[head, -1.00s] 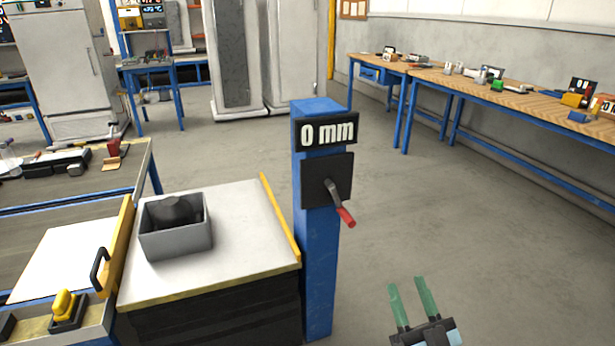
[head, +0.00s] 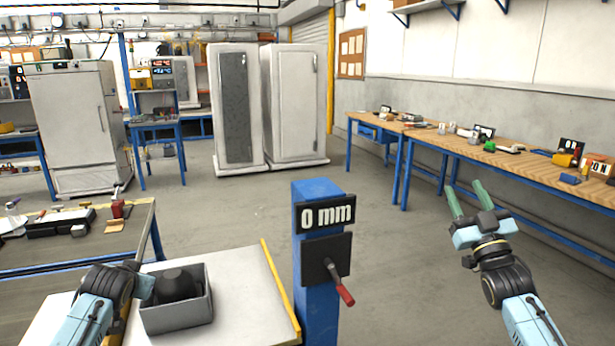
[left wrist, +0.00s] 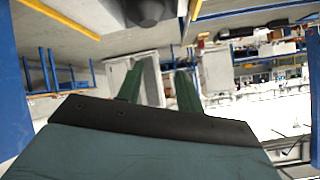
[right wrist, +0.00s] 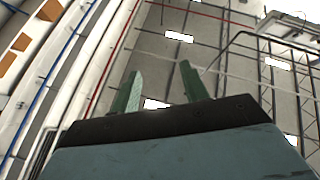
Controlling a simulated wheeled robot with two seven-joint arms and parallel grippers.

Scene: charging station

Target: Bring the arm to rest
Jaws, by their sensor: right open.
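My right gripper (head: 465,188) is raised to the right of the blue post in the head view. Its green fingers are apart with nothing between them, and they also show apart in the right wrist view (right wrist: 162,68). My left arm reaches in at the lower left of the head view, in front of the grey box; its fingers are hidden there. In the left wrist view the left gripper (left wrist: 160,68) has its green fingers apart and empty.
A blue post (head: 318,268) carries a "0 mm" display (head: 326,214) and a red-handled crank (head: 344,294). A grey open box (head: 178,318) with a dark piece inside stands on a white-topped table (head: 245,295). A long workbench (head: 540,172) runs along the right; the floor between is clear.

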